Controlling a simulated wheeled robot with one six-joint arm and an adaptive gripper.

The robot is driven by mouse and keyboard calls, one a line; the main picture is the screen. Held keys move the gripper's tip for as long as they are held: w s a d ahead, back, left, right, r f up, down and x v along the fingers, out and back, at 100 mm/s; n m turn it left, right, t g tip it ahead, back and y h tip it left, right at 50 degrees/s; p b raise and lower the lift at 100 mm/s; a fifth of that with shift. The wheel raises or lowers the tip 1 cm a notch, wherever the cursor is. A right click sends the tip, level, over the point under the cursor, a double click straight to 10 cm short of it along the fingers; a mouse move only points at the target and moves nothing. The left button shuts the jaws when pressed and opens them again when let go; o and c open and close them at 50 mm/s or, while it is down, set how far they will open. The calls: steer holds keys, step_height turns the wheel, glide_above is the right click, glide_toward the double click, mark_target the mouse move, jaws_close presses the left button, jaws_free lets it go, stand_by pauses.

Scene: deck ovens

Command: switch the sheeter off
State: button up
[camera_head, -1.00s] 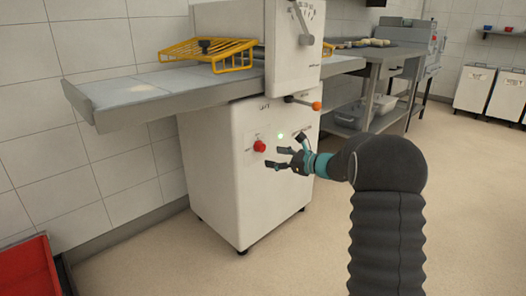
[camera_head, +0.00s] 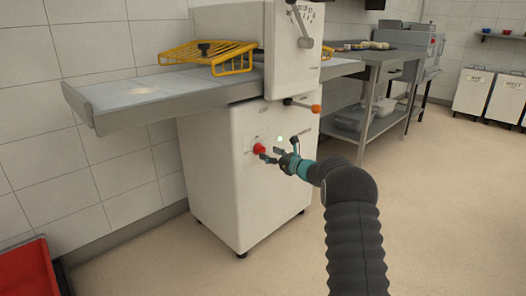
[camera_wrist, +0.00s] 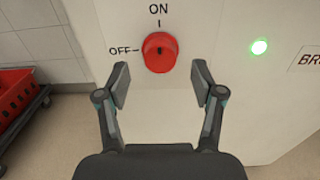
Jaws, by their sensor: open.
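The sheeter (camera_head: 222,165) is a white cabinet with a grey belt table. Its red knob (camera_head: 259,149) is on the front panel, and it also shows in the wrist view (camera_wrist: 159,52). The "ON" label is above the knob and "OFF" is to its left. I cannot tell clearly which way the knob points. A green lamp (camera_wrist: 259,47) glows to the right of the knob. My gripper (camera_head: 271,155) is open and empty, close in front of the knob. In the wrist view its fingers (camera_wrist: 160,84) stand apart, just below the knob and not around it.
The sheeter's belt table (camera_head: 150,92) juts out to the left, above the knob's height. An orange-tipped lever (camera_head: 303,105) sticks out above my gripper.

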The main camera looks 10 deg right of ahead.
mark_target(263, 150)
steer(key=shift+x, duration=2.15)
steer(key=c, duration=1.1)
